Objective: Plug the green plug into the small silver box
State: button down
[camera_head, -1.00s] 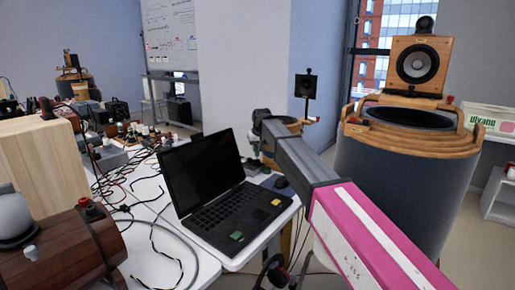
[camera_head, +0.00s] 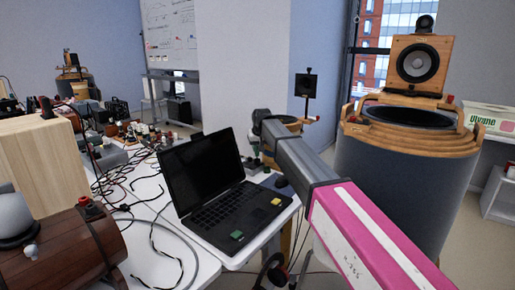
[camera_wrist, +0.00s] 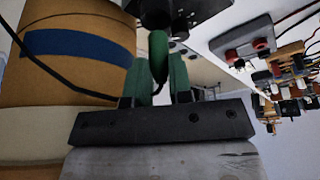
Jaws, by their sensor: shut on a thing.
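In the wrist view, my gripper (camera_wrist: 160,80) has two greenish fingers closed around a green plug (camera_wrist: 158,48). The plug's far end reaches up to a dark block (camera_wrist: 185,10) at the top edge; I cannot tell if they touch. A grey-silver box (camera_wrist: 240,37) with red and black sockets lies to the upper right, apart from the plug; it may be the small silver box. In the head view, my arm hides the plug and the gripper's fingers.
A black cable (camera_wrist: 45,62) curves in front of a tan drum with a blue band (camera_wrist: 75,43). Several small electronic parts (camera_wrist: 290,75) stand at the right. The head view shows an open laptop (camera_head: 215,190), a wooden barrel (camera_head: 65,250) and a large speaker drum (camera_head: 390,175).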

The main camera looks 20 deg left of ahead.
jog(key=shift+f, duration=1.2)
dwell(0.3)
dwell(0.3)
jog(key=c, duration=0.5)
grip_release()
jog(key=shift+c, duration=0.2)
jog(key=shift+r, duration=0.1)
jog(key=shift+r, duration=2.4)
